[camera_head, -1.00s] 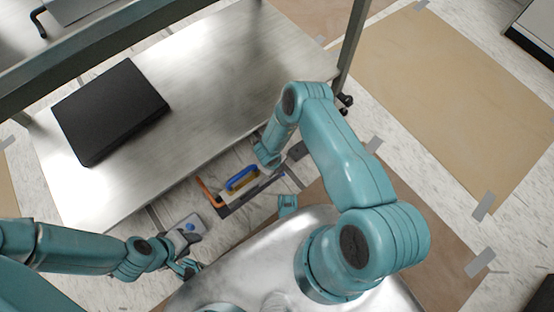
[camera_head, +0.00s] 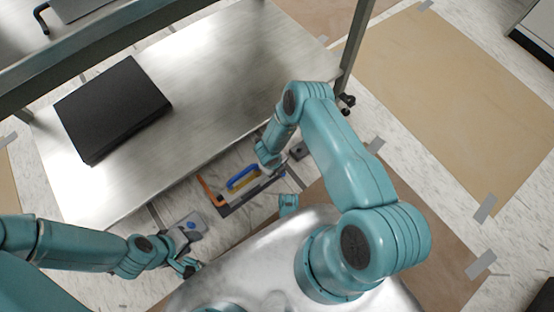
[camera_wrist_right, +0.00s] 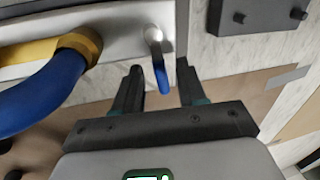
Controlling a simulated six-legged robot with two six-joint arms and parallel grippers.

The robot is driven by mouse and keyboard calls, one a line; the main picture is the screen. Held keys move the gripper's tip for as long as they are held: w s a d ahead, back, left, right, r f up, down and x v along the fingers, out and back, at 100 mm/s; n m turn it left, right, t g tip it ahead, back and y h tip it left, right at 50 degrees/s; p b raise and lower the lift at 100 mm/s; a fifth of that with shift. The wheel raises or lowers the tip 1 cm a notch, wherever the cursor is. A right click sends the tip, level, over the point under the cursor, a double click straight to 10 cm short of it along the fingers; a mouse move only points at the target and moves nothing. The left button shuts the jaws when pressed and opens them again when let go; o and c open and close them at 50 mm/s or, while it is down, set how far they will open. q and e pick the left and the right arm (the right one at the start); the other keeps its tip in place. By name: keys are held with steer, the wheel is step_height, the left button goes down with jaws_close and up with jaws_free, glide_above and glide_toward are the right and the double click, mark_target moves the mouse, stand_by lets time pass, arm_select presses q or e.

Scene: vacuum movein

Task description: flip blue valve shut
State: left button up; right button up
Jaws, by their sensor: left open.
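The blue valve lever (camera_wrist_right: 161,75) hangs from a metal stem on the pale panel in the right wrist view. My right gripper (camera_wrist_right: 160,66) is open, with one dark finger on each side of the lever. I cannot tell whether either finger touches it. In the head view my right wrist hides the lever, and the right gripper's fingers are not clear there. My left gripper (camera_head: 188,268) is open and empty at the lower left, far from the valve.
A blue hose (camera_wrist_right: 45,95) joins a yellow fitting (camera_wrist_right: 80,45) left of the lever; the hose also shows in the head view (camera_head: 242,177). A dark box (camera_wrist_right: 258,14) is at the upper right. A metal table (camera_head: 220,60) holds a black case (camera_head: 110,105).

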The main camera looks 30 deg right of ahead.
steer(key=a+r+p, duration=0.3)
steer(key=r+p, duration=0.3)
steer(key=r, duration=1)
steer(key=shift+s+p, duration=0.3)
steer(key=shift+p, duration=0.1)
